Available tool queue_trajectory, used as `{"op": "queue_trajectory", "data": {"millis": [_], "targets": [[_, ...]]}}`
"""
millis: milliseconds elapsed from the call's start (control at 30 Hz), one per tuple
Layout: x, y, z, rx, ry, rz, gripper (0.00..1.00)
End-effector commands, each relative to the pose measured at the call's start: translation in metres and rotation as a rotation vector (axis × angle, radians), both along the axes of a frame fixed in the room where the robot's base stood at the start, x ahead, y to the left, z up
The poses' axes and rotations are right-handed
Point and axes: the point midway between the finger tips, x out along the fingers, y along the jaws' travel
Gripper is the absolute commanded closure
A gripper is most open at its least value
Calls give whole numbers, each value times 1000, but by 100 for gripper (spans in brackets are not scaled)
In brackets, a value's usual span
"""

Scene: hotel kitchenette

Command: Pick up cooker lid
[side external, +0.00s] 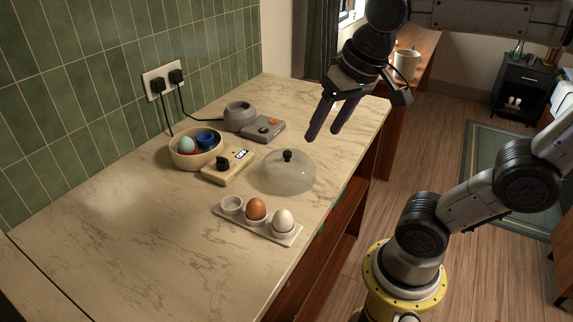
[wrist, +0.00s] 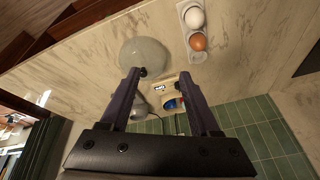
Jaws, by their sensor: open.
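The cooker lid (side external: 287,172) is a clear dome with a black knob (side external: 287,155), resting on the marble counter near its front edge. In the wrist view the lid (wrist: 143,55) lies beyond my left finger, and its knob shows near that fingertip. My gripper (side external: 323,136) is open and empty, above the counter and to the upper right of the lid in the side view. Its two dark fingers also show spread apart in the wrist view (wrist: 164,78). Nothing is between them in contact.
An egg tray (side external: 231,216) with a brown and a white egg stands in front of the lid. A cream cooker (side external: 205,149) holds blue and red items and an egg, with a control box (side external: 229,166) beside it. A grey cooker (side external: 240,117) and grey control box (side external: 264,128) sit behind. The counter's front left is clear.

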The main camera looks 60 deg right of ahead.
Motion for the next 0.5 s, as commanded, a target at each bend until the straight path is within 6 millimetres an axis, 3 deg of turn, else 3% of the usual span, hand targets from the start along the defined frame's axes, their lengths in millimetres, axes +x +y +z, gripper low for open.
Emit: {"op": "queue_trajectory", "data": {"millis": [133, 300, 500], "targets": [[50, -24, 14, 28, 99, -204, 37], [90, -50, 7, 34, 182, -320, 37], [104, -63, -12, 36, 235, -349, 37]]}}
